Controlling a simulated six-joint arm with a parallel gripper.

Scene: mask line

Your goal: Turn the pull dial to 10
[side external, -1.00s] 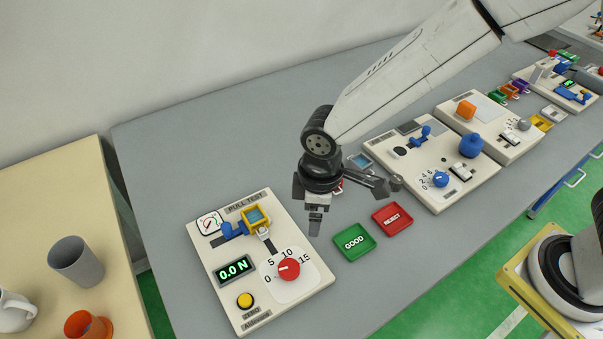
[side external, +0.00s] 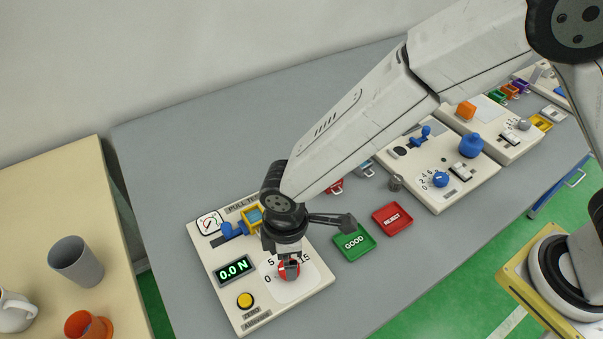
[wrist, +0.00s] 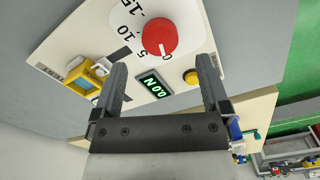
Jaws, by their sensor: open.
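The pull dial is a red knob (side external: 284,272) on a white scale plate marked 0, 5, 10 and 15, on the cream pull-test panel (side external: 215,262). In the side view my gripper (side external: 289,270) is over the dial and hides part of it and of the scale. In the wrist view my gripper (wrist: 161,63) is open and empty, with its fingers wide apart. The dial (wrist: 159,36) shows just beyond the fingertips, roughly centred between them. Its white mark points down in that picture, on the low side of the 5. Contact with the dial cannot be told.
The panel's green display (side external: 235,270) reads 0.0 N. A yellow button (side external: 245,300) and a yellow-framed blue part (side external: 252,220) are near the dial. A green GOOD tray (side external: 354,243) and a red tray (side external: 392,219) lie to the right.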

